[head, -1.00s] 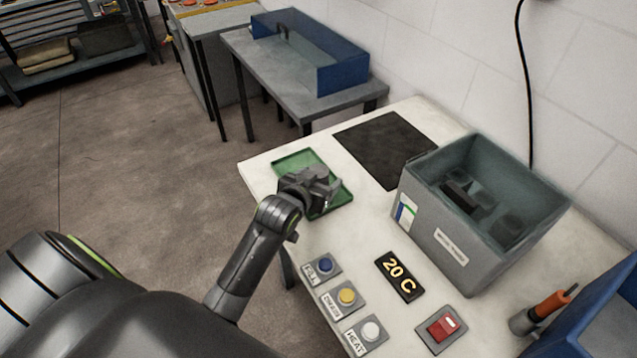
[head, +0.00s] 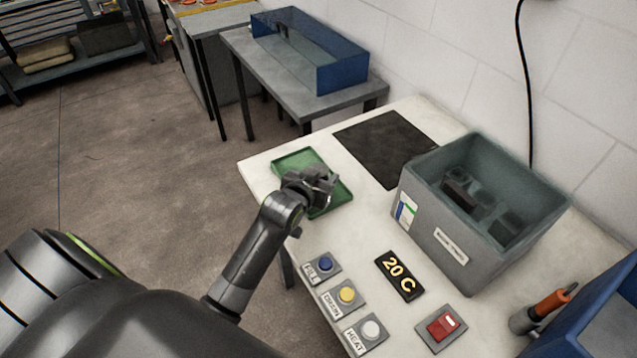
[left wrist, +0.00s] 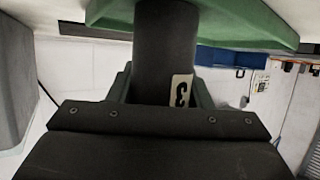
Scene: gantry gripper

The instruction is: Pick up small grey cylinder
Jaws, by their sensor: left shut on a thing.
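A dark grey cylinder (left wrist: 166,45) with a pale label reading 3 stands out between the jaws in the left wrist view. My left gripper (head: 321,180) is over the green tray (head: 292,160) on the white table. Its jaws (left wrist: 163,85) are shut on the cylinder in the left wrist view. The green tray (left wrist: 240,27) shows behind the cylinder's far end there; I cannot tell whether they touch. In the head view my gripper hides most of the cylinder. My right gripper is not in view.
A grey bin (head: 450,240) holding several dark cylinders stands right of the tray. A black mat (head: 385,148) lies behind. Buttons (head: 346,295), a 20 C display (head: 399,276) and a red switch (head: 441,326) sit in front. A blue bin (head: 600,315) is at the right edge.

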